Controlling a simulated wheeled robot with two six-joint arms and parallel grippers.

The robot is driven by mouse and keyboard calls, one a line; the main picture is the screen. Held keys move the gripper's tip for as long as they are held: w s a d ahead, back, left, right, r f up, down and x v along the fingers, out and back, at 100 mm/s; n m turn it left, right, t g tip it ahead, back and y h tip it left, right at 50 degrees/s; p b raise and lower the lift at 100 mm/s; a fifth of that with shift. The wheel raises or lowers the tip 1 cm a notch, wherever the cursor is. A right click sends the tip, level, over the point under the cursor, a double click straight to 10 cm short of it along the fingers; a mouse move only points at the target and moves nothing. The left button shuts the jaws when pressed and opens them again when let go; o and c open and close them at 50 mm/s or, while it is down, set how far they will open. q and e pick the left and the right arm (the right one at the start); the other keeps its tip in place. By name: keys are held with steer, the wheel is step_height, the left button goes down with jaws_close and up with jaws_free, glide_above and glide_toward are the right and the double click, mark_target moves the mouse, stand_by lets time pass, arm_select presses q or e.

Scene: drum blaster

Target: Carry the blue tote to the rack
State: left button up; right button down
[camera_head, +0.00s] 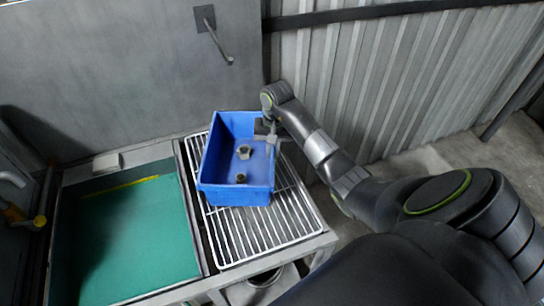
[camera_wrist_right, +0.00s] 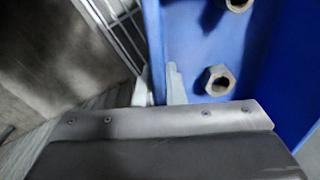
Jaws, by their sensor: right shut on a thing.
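The blue tote (camera_head: 236,189) is over the white wire rack (camera_head: 262,232) in the head view; I cannot tell whether it touches the wires. Two metal nuts lie in it, one near the middle (camera_head: 244,151) and one near the front wall (camera_head: 240,177). My right gripper (camera_head: 270,138) is at the tote's right wall, shut on that wall. In the right wrist view its fingers (camera_wrist_right: 158,86) stand on both sides of the blue wall, and the nuts show inside the tote (camera_wrist_right: 184,50). My left gripper is not in view.
A green-floored bay (camera_head: 130,240) with a yellow strip lies left of the rack. A grey panel with a lever (camera_head: 218,38) stands behind. A corrugated metal wall (camera_head: 380,85) rises at the right. The rack's front part is bare.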

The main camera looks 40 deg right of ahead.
step_height(320, 180, down, 3)
steer(key=shift+f+p, duration=0.2)
steer(key=shift+p, duration=0.35)
steer(key=c, duration=1.5)
jaws_free()
steer(key=shift+s, duration=0.1)
step_height(320, 180, up, 6)
steer(key=b, duration=0.3)
steer(key=shift+d, duration=0.15)
step_height(320, 180, up, 5)
steer(key=p, duration=0.3)
steer(key=shift+s+p, duration=0.15)
steer(key=shift+p, duration=0.25)
steer(key=shift+r+p, duration=0.5)
steer(key=shift+p, duration=0.05)
